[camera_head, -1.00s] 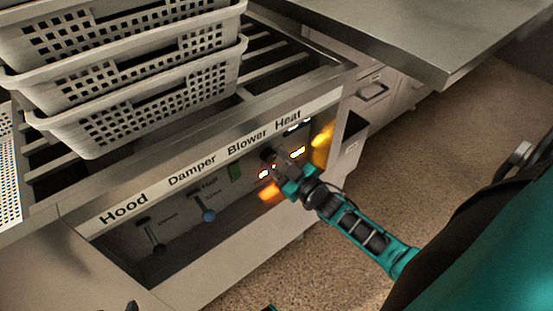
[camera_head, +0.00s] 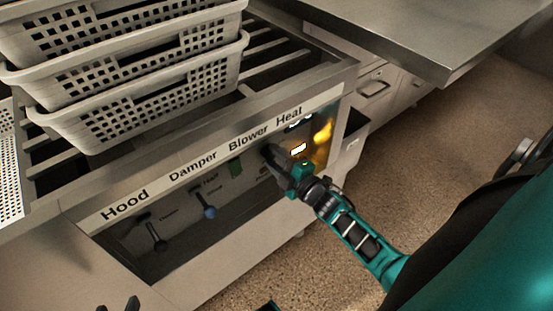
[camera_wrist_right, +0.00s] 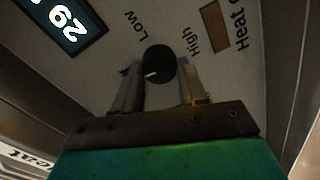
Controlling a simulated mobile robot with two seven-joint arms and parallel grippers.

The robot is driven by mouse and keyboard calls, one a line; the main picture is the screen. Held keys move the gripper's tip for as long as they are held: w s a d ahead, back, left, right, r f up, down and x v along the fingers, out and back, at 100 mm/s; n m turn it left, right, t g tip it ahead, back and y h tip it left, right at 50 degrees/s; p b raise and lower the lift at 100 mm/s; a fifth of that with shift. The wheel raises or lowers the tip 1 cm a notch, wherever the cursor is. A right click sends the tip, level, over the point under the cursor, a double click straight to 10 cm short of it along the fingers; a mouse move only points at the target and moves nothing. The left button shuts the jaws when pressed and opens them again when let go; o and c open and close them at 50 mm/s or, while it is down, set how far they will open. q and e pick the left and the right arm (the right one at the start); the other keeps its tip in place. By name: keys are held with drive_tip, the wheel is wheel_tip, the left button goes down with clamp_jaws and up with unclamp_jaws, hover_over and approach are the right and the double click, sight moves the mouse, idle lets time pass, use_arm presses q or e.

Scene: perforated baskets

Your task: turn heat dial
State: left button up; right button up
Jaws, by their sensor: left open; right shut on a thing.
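The heat dial (camera_wrist_right: 159,64) is a round black knob with a short white mark, between the "Low" and "High" labels in the right wrist view. Its white mark points to the lower left there. My right gripper (camera_wrist_right: 160,86) is shut on the dial, one finger on each side. In the head view my right gripper (camera_head: 269,158) is at the panel below the "Heat" label (camera_head: 289,114) and hides the dial. My left gripper (camera_head: 118,305) shows only its two dark fingertips, apart, at the bottom edge, away from the panel.
Left of the dial are the damper knob (camera_head: 210,212) and hood lever (camera_head: 158,242). Stacked perforated baskets (camera_head: 150,108) stand on the rack above. A metal table (camera_head: 440,60) juts out at upper right.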

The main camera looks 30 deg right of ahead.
drive_tip(key=shift+n, duration=0.8)
drive_tip(key=o, duration=1.1)
drive_tip(key=shift+c, duration=0.2)
drive_tip(key=s+p, duration=0.1)
drive_tip(key=s, duration=1.2)
drive_tip(key=shift+d+r+p, duration=0.35)
drive_tip(key=shift+d+p, duration=0.05)
drive_tip(key=shift+d, duration=0.05)
